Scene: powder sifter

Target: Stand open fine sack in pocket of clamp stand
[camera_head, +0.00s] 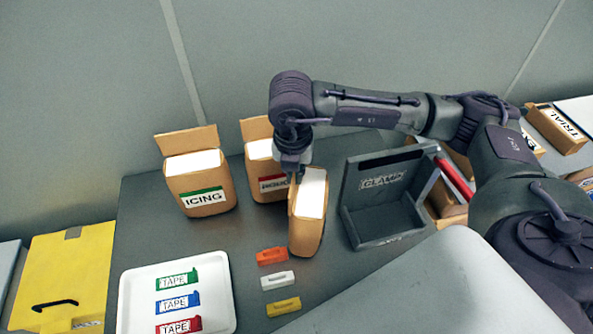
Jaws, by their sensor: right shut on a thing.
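An open brown sack with a white top, which I take as the fine sack (306,237), stands or hangs upright at the middle of the table. No label shows on its visible side. My right gripper (296,176) comes down from above and is shut on this sack's upper left rim; the fingertips are partly hidden. The grey clamp stand (379,182), labelled CLAMP, stands just right of the sack, apart from it. Its pocket is empty and faces the front. I cannot tell whether the sack touches the table. My left gripper is out of view.
An ICING sack (200,180) and a red-labelled sack (262,168) stand behind and left. Orange (272,256), white (278,280) and yellow (284,306) clips lie in front. A white tray (218,272) holds tape pieces. More boxes (556,128) stand right.

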